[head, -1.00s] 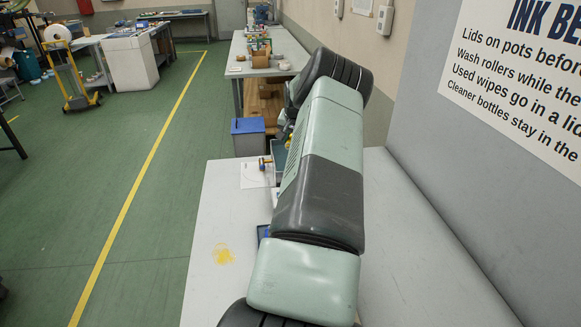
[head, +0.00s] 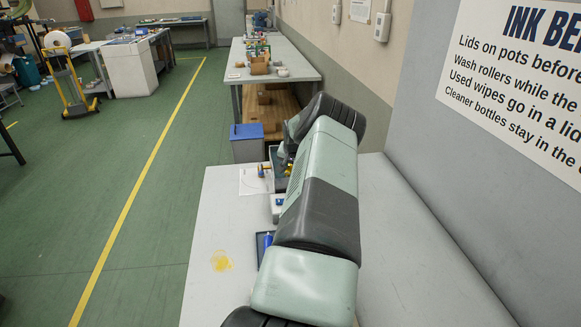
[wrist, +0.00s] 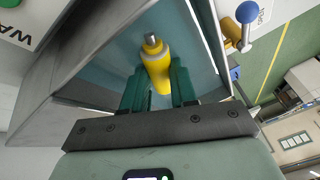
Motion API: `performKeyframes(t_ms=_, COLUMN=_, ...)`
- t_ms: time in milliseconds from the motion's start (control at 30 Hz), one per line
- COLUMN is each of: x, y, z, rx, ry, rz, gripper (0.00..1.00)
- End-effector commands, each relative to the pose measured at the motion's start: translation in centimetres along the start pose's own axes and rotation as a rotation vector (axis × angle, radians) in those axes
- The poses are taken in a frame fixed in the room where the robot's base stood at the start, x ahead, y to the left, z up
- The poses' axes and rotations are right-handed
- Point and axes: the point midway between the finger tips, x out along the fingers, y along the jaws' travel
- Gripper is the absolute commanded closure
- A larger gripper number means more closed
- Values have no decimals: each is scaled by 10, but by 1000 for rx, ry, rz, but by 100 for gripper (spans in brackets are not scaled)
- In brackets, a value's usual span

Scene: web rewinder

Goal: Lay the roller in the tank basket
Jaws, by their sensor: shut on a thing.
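In the wrist view my gripper (wrist: 161,88) has its green fingers closed on the yellow roller (wrist: 155,66). The roller's grey metal end points away from the gripper. The roller is over or inside the tank (wrist: 80,58), with its grey walls and blue-grey interior around it; I cannot tell whether it touches the bottom. The basket cannot be made out as a separate part. In the head view part of the dark tank (head: 275,158) shows beside my arm, which hides the gripper and roller.
A yellow fitting with a blue knob (wrist: 233,30) stands close beside the tank rim. A blue tray (head: 263,243) lies on the bench (head: 205,285), partly behind my arm. A blue-lidded bin (head: 246,142) stands past the bench end. The bench's left front is clear apart from a yellow stain.

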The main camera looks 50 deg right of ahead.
Motion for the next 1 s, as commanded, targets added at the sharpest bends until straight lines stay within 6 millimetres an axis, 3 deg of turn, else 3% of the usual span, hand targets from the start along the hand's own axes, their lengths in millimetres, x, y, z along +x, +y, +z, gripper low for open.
performKeyframes(t_ms=400, x=9, y=2, z=4, rx=-1, ry=1, rz=0, gripper=100)
performKeyframes(t_ms=433, x=10, y=2, z=4, rx=-1, ry=0, rz=0, gripper=71)
performKeyframes(t_ms=600, x=10, y=2, z=4, rx=-1, ry=0, rz=0, gripper=47)
performKeyframes(t_ms=1000, x=0, y=0, z=0, rx=0, ry=1, rz=-2, gripper=47)
